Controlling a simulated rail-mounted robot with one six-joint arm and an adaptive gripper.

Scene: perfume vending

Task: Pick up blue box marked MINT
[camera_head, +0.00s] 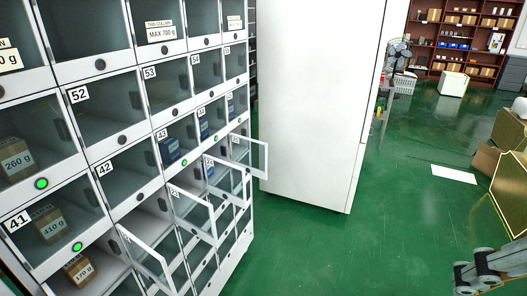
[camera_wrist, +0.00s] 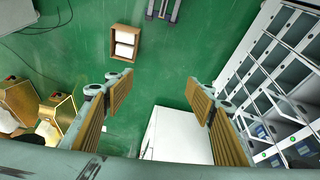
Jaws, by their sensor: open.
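Several small blue boxes stand in the cells of the locker wall in the head view. One blue box (camera_head: 170,150) is in cell 43, and another blue box (camera_head: 204,130) is in the cell to its right. Their print is too small to read, so I cannot tell which is marked MINT. Blue boxes (camera_wrist: 303,148) also show in cells at the right of the wrist view. My gripper (camera_wrist: 160,97) is open and empty, its two ribbed tan fingers wide apart above the green floor. It is away from the locker wall.
The locker wall (camera_head: 133,154) has several clear doors swung open, including a low door (camera_head: 146,257). Brown weight-labelled boxes (camera_head: 50,225) sit in the left cells. A tall white cabinet (camera_head: 315,100) stands beside the lockers. Cartons (camera_head: 508,130) lie at right; the green floor (camera_head: 400,220) between is mostly clear.

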